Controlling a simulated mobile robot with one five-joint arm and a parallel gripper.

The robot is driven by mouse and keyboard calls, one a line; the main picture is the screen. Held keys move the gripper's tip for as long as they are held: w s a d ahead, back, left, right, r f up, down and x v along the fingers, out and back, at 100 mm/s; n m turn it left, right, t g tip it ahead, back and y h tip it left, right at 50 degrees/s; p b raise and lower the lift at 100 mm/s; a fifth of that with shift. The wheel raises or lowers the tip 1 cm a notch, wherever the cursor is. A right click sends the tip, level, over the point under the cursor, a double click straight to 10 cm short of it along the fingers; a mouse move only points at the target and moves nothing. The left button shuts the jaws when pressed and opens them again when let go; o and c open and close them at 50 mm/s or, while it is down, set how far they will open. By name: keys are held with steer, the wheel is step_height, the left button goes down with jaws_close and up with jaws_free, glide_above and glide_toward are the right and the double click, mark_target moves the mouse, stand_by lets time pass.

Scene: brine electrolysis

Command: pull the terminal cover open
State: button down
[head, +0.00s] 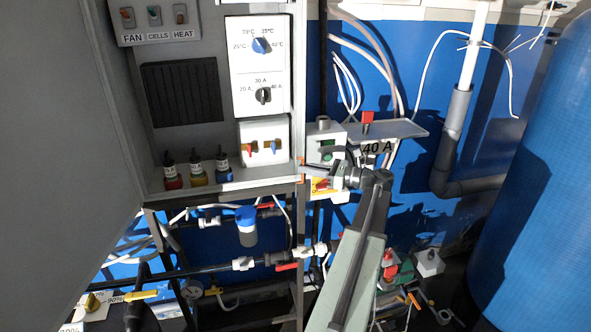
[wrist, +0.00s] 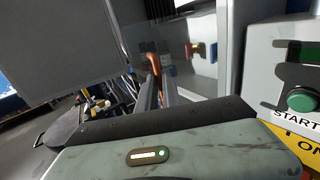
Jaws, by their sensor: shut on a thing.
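The terminal cover (wrist: 207,78) looks like a clear panel in the wrist view, with an orange grip (wrist: 153,62) at its left. Red and blue terminals show behind or beside it. In the head view the white terminal box (head: 265,157) sits at the lower right inside the grey cabinet; the clear panel is hard to make out there. My gripper (head: 307,170) is at the cabinet's right edge, beside the box. In the wrist view its fingers (wrist: 161,92) are closed at the orange grip. How far open the cover stands, I cannot tell.
The large cabinet door (head: 70,130) stands open at left. Several dropper bottles (head: 196,172) stand on the cabinet floor. A START button box (head: 325,145) is close to the right of my gripper. A grey shelf (head: 385,130) and pipes are beyond it.

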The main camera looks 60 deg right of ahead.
steer(key=shift+s+d, duration=0.55)
steer(key=shift+d, duration=0.35)
steer(key=shift+s+d, duration=0.5)
steer(key=shift+d, duration=0.35)
steer(key=c, duration=1.8)
jaws_free()
steer(key=shift+o, duration=1.4)
steer(key=shift+w+d+f, duration=0.15)
steer(key=shift+w, duration=0.15)
steer(key=shift+s, duration=0.1)
steer(key=shift+s, duration=0.1)
